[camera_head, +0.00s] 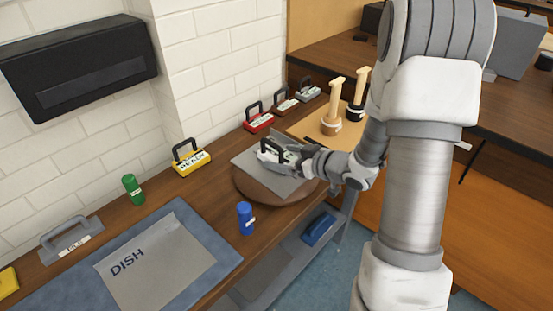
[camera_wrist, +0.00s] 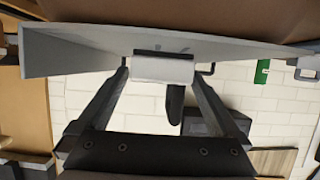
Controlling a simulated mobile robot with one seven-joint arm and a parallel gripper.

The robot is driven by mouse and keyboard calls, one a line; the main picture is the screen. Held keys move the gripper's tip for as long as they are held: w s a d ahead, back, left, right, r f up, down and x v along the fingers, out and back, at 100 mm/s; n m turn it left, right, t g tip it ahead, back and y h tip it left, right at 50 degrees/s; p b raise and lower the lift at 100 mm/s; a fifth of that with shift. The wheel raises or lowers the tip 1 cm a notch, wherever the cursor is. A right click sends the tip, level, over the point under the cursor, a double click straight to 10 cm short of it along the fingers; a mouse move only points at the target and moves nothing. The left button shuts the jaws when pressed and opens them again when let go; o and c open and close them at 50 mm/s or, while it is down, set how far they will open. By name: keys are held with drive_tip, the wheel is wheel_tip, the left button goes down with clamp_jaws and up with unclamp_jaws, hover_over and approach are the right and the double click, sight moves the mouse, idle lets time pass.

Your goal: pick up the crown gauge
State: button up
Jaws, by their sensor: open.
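A small white block with a black handle (camera_head: 268,152), probably the crown gauge, stands on a grey sheet (camera_head: 255,177) on a round brown board. Any lettering on it is too small to read. My gripper (camera_head: 290,157) is at its right side, low over the board, and partly hides it. In the wrist view, which looks upside down, the white block (camera_wrist: 163,68) shows between my two open fingertips (camera_wrist: 160,75). I cannot tell whether either finger touches it.
A yellow READY block (camera_head: 192,160), a red block (camera_head: 259,122) and other handled blocks line the wall. A green can (camera_head: 133,188) and a blue can (camera_head: 245,218) stand left of the board. A DISH sheet (camera_head: 160,262) lies at front left. Wooden pegs (camera_head: 332,110) stand behind.

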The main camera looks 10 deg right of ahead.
drive_tip(key=shift+x, duration=0.9)
drive_tip(key=shift+r, duration=0.1)
drive_tip(key=c, duration=1.6)
